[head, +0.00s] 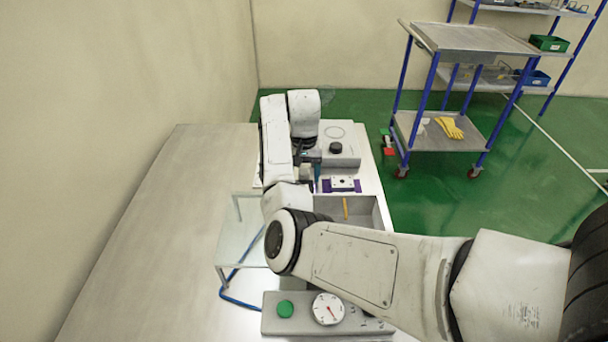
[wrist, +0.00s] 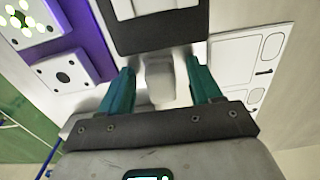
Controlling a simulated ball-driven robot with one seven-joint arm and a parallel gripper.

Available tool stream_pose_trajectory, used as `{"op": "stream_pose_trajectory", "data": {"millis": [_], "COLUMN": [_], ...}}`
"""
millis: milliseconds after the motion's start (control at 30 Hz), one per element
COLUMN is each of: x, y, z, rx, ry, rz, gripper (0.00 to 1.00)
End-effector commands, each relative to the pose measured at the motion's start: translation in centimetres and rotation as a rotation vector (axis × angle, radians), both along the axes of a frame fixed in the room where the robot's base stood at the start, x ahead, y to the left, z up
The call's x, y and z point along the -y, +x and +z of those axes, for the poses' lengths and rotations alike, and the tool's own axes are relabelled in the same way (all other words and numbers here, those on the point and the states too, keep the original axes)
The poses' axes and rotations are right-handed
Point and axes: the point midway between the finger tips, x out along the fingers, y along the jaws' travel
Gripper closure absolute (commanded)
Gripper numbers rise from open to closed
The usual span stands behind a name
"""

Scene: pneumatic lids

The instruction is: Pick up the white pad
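A small pale white block (wrist: 160,80) with rounded edges lies between my fingertips in the wrist view; it looks like the white pad, but I cannot be sure. My gripper (wrist: 160,88) has its two teal fingers apart, one on each side of the block, with a visible gap on both sides. In the head view my gripper (head: 316,174) points down, left of a purple tray (head: 326,187). The tray bears white plates with dark holes (head: 343,183). The arm hides the block in the head view.
A dark plate (wrist: 155,40) lies just beyond the block. A white sheet with outlines (wrist: 247,60) is at right. A grey bin (head: 372,205) holds a yellow stick (head: 346,208). A grey box with a black knob (head: 345,159) stands behind. The table's left side (head: 150,230) is clear.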

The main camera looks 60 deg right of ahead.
Motion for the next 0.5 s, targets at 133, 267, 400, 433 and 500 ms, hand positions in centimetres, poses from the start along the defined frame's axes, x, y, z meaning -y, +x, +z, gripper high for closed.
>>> {"op": "stream_pose_trajectory", "data": {"millis": [133,267,400,433,500], "x": [0.01,0.01,0.01,0.01,0.02], "y": [0.00,0.00,0.00,0.00,0.00], "z": [0.03,0.04,0.05,0.05,0.05], "rx": [0.000,0.000,0.000,0.000,0.000], "ry": [0.000,0.000,0.000,0.000,0.000], "rz": [0.000,0.000,0.000,0.000,0.000], "gripper": [0.51,0.64,0.77,0.80,0.87]}}
